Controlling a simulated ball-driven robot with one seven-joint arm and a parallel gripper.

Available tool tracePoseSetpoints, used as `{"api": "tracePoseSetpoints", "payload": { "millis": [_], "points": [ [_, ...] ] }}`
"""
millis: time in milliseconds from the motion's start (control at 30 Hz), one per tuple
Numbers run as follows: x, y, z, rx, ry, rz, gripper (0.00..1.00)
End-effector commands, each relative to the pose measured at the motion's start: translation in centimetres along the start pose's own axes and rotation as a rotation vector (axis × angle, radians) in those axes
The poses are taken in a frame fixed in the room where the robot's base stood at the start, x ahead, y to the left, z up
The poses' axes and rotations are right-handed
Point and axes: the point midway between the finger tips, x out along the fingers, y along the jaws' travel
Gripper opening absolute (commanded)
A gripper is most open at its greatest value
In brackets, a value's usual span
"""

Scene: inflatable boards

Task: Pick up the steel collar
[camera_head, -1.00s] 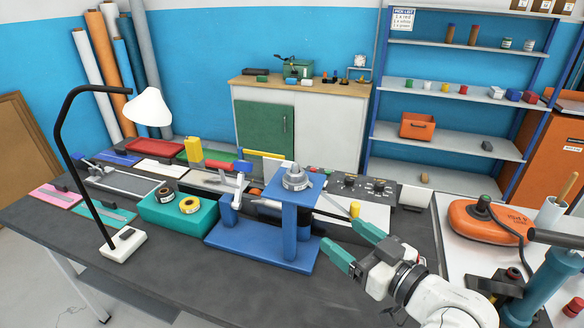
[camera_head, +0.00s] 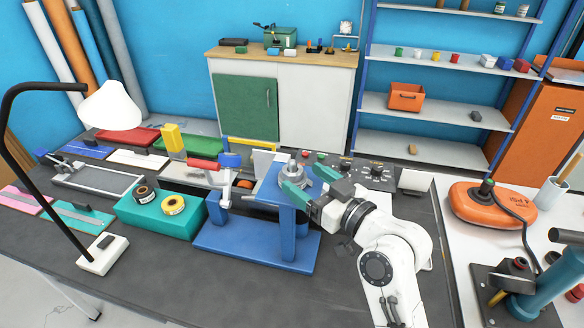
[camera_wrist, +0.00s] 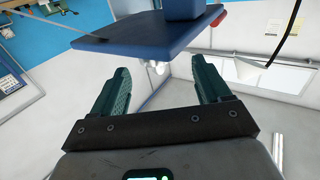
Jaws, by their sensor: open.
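The steel collar (camera_head: 292,175) is a grey, stepped round piece on top of the blue stand (camera_head: 291,228). In the head view my gripper (camera_head: 300,181) is at the collar's height, with its green fingers open and reaching toward it from the front right. One finger covers part of the collar's lower front. In the wrist view, which looks upside down, a small pale metallic part, likely the collar (camera_wrist: 157,67), lies between the open fingers, at the blue plate (camera_wrist: 150,36). I cannot tell whether either finger touches it.
A blue lever fixture (camera_head: 228,180) stands left of the stand on the same base. Left of it is a teal block (camera_head: 160,220) with tape rolls. A control panel (camera_head: 370,172) is behind my arm. A black lamp (camera_head: 102,250) stands at the left. The front of the bench is clear.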

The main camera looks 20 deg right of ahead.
Motion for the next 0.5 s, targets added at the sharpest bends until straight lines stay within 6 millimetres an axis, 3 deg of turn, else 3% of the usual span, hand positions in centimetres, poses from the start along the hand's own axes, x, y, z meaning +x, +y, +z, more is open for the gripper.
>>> {"api": "tracePoseSetpoints", "payload": {
  "millis": [333, 500],
  "points": [
    [4.2, 0.5, 0.0, 0.0, 0.0, -0.001, 0.76],
    [5.2, 0.5, 0.2, 0.0, 0.0, 0.001, 0.76]
  ]
}}
